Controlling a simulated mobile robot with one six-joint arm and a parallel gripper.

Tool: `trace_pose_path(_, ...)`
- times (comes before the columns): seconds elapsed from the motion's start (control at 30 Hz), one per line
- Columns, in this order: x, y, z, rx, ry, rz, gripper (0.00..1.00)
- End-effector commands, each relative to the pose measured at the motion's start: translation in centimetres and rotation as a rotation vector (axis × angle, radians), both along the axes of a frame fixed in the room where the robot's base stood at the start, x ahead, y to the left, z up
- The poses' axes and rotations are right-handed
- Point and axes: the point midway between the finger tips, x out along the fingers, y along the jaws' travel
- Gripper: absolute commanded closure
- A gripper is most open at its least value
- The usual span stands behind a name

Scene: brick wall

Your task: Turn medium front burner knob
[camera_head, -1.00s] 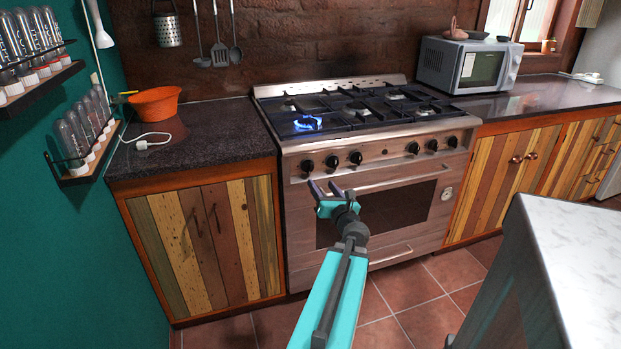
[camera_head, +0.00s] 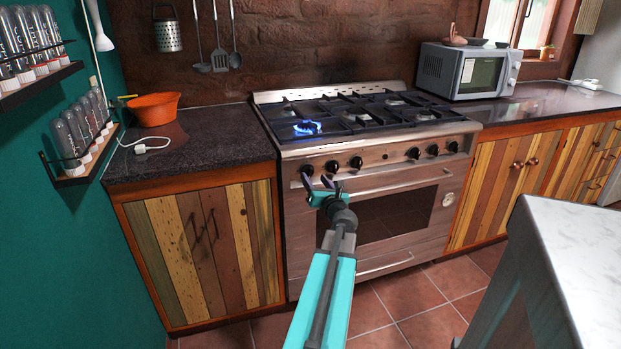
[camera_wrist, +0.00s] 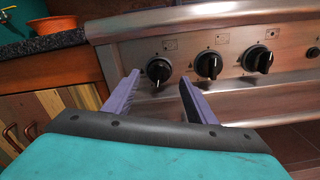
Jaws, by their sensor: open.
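The stove (camera_head: 375,205) has a row of black knobs along its front panel. In the wrist view the left knob (camera_wrist: 158,70) sits ahead of and between my open fingers. The second knob (camera_wrist: 208,65) and third knob (camera_wrist: 257,59) are to its right. They also show in the head view as the second knob (camera_head: 332,166) and third knob (camera_head: 356,162). My gripper (camera_head: 320,184) is open and empty, just in front of the panel below the left knobs. In the wrist view its purple fingers (camera_wrist: 157,96) appear apart from the knobs. A blue flame (camera_head: 307,128) burns on the front left burner.
An orange bowl (camera_head: 154,108) and white cable stand on the dark left counter (camera_head: 215,140). A microwave (camera_head: 470,70) is on the right counter. A pale marble-topped island (camera_head: 580,255) is close on the right. Tiled floor is open before the stove.

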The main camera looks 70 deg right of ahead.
Motion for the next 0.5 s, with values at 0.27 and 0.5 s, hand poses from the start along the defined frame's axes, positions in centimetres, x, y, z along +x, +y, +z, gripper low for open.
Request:
trace_pose_path(0.27,1.7,-2.2,0.0,0.000,0.000,0.001,0.49)
trace_pose_path(0.5,2.4,-2.9,0.0,0.000,0.000,0.001,0.49)
